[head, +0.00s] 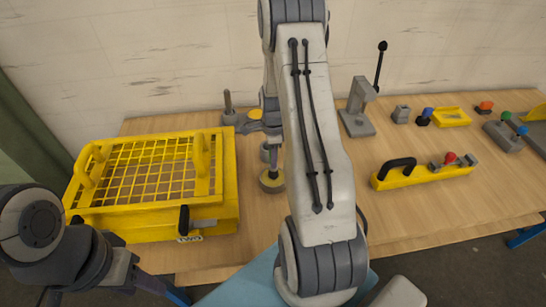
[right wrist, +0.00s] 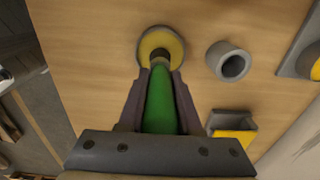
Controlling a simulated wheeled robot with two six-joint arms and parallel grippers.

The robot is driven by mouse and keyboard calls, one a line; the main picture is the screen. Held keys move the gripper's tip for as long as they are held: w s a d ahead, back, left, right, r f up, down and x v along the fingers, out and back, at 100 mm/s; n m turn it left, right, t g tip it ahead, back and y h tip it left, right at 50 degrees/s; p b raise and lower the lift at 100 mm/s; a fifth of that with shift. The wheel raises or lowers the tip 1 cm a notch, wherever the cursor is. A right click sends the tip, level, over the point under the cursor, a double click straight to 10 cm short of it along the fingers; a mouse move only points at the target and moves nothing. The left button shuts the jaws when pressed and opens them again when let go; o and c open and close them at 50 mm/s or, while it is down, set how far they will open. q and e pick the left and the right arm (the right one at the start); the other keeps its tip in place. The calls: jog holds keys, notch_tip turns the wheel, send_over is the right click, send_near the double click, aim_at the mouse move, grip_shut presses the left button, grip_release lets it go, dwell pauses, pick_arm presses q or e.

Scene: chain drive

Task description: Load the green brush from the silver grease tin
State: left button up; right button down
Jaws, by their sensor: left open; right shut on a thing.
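The green brush (right wrist: 161,105) is held between the fingers of my right gripper (right wrist: 160,76), which is shut on it in the right wrist view. The brush's dark lower end overlaps a round tin with a grey rim and yellow inside (right wrist: 172,42); I cannot tell whether it touches the yellow. What looks like this tin (head: 272,184) stands on the table right of the yellow basket in the head view. My left gripper (head: 130,279) is low at the left, partly cut off, open, away from the tin.
A grey hollow cup (right wrist: 229,63) stands beside the tin. A yellow mesh basket (head: 230,190) fills the table's left. A grey fixture (head: 245,122) stands behind. A yellow bar with a black handle (head: 415,179) and several small parts lie to the right. The right front of the table is clear.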

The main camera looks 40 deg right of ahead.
jog(key=shift+f+b, duration=0.3)
jog(key=shift+f, duration=0.25)
dwell(1.1)
jog(key=shift+r, duration=0.1)
notch_tip(320, 180, up, 7)
jog(key=p, duration=0.5)
jog(key=shift+p, duration=0.4)
dwell(0.6)
